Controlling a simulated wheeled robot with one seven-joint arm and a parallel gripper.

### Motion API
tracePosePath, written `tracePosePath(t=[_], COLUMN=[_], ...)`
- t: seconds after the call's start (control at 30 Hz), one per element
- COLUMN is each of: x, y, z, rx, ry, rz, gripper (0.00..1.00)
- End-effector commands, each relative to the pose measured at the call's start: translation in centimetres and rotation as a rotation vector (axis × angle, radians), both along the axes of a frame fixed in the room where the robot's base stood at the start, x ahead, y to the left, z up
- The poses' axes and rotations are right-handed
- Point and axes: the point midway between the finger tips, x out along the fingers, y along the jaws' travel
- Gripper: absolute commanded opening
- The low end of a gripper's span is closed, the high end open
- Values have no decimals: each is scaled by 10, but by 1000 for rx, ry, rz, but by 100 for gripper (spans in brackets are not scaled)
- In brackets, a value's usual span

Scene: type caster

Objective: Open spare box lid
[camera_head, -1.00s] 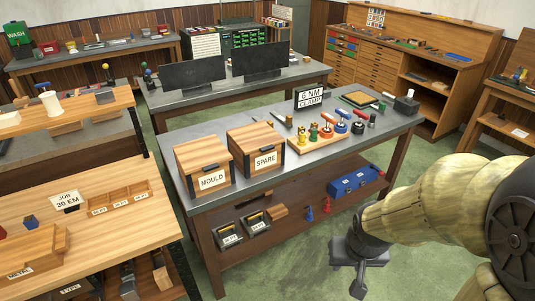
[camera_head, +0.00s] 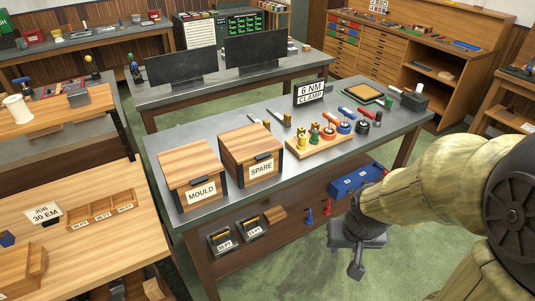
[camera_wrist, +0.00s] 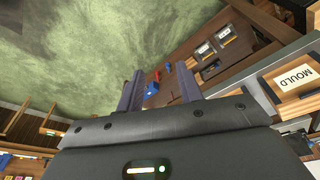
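The spare box (camera_head: 262,170) is a wooden box with dark corner trim, a "SPARE" label and a dark handle at the front edge of its lid (camera_head: 248,140). The lid is down. It stands on the grey-topped bench (camera_head: 335,160), just right of the similar mould box (camera_head: 198,193), whose lid is also down. My gripper (camera_head: 356,268) hangs in front of the bench over the floor, well to the right of and below the spare box. In the wrist view, its two dark fingers (camera_wrist: 158,90) are apart with nothing between them. The spare box is not clearly visible there.
A wooden rack of coloured tools (camera_head: 320,146) and a "6 NM CLAMP" sign (camera_head: 310,93) stand right of the spare box. A wooden table (camera_head: 75,245) is at left. Green floor lies open at right.

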Motion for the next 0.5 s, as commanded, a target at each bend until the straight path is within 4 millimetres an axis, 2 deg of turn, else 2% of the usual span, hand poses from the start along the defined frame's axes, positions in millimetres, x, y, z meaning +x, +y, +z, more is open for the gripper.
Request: tracePosePath(t=[0.33,0.5], x=[0,8], y=[0,-1], z=[0,-5], rx=[0,-7], ry=[0,-24], rz=[0,14], gripper=[38,72])
